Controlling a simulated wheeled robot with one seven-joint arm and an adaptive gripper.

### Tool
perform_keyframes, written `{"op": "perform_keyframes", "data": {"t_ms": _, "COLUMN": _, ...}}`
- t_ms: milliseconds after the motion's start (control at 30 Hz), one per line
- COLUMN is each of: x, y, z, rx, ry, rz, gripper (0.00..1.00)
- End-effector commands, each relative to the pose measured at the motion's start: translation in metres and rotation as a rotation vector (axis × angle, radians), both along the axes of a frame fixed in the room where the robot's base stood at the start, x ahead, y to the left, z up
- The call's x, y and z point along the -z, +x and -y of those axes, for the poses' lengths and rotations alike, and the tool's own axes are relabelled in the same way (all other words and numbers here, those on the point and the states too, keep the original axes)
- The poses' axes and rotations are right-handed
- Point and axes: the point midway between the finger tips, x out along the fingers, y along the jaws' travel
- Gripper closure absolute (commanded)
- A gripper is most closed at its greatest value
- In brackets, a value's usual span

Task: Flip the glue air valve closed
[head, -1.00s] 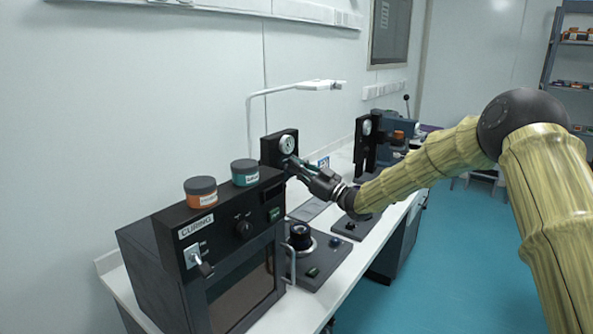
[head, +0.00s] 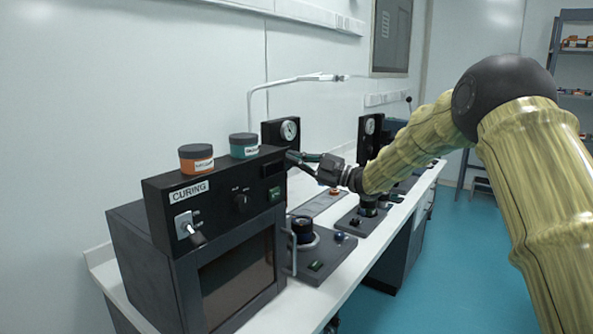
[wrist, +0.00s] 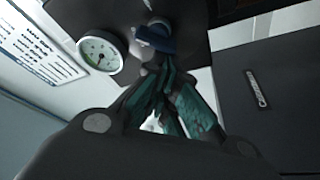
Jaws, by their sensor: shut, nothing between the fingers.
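The glue air valve shows in the wrist view as a blue lever (wrist: 156,38) on a dark panel, next to a round white pressure gauge (wrist: 101,52). My gripper (wrist: 168,70) is shut and empty, its teal and dark fingers together just below the lever in the picture. I cannot tell whether the fingertips touch it. In the head view, my gripper (head: 294,157) is at the panel (head: 270,132) below its gauge (head: 289,130), behind the curing oven's right top corner. The valve cannot be made out there.
The curing oven (head: 165,222) stands close on the left, with an orange-labelled jar (head: 197,158) and a teal jar (head: 244,146) on top. A second gauge panel (head: 367,135) stands farther along the white bench. Knobbed bases (head: 310,255) sit along the bench front.

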Motion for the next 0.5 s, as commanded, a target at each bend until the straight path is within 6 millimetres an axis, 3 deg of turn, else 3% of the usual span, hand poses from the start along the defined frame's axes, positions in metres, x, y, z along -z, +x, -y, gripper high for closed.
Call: {"op": "perform_keyframes", "data": {"t_ms": 500, "x": 0.018, "y": 0.0, "z": -0.001, "rx": -0.001, "ry": -0.279, "rz": 0.382, "gripper": 1.0}}
